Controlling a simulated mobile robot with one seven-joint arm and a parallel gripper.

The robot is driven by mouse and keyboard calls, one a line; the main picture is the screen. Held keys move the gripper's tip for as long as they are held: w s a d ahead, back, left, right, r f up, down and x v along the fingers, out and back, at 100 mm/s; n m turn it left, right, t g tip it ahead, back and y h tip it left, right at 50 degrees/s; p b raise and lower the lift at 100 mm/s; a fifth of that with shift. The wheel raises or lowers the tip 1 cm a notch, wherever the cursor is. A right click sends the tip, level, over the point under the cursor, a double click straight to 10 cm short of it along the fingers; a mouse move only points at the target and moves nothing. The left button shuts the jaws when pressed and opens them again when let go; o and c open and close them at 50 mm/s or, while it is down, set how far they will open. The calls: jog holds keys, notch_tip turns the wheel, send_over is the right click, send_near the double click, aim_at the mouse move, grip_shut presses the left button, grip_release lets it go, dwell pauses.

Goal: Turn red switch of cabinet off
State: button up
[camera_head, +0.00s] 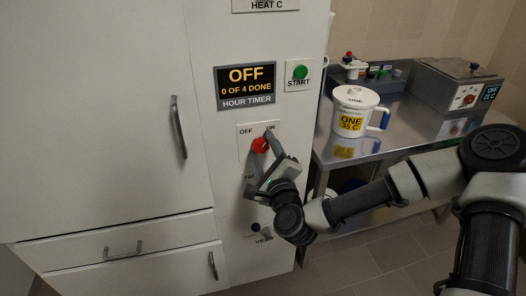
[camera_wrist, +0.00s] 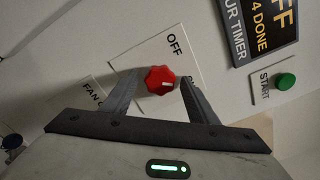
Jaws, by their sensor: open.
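The red switch (camera_head: 260,145) is a round knob on a white plate marked OFF at left and ON at right, on the front of the white cabinet (camera_head: 225,35). In the wrist view the red knob (camera_wrist: 160,80) sits between the fingertips, with a small white mark on its face. My gripper (camera_head: 262,158) is open, its two fingers on either side of the knob; I cannot tell whether they touch it. In the wrist view my gripper (camera_wrist: 160,85) partly covers the word ON. The timer display (camera_head: 246,87) above reads OFF and 0 OF 4 DONE.
A green START button (camera_head: 300,72) is above right of the knob. A blue-black VENT knob (camera_head: 256,227) is below. A steel table (camera_head: 330,152) at right bears a white jug (camera_head: 356,108) marked ONE and a grey heater box (camera_head: 460,85).

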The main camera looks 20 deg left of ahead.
jog(key=c, duration=1)
jog(key=shift+c, duration=0.2)
jog(key=shift+n, duration=0.3)
jog(key=n+b, duration=0.1)
jog(key=n, duration=0.5)
jog(key=n+b, duration=0.2)
jog(key=n, duration=0.2)
jog(key=shift+n, duration=0.3)
jog(key=shift+n+b, duration=1.05)
jog(key=shift+n, duration=0.35)
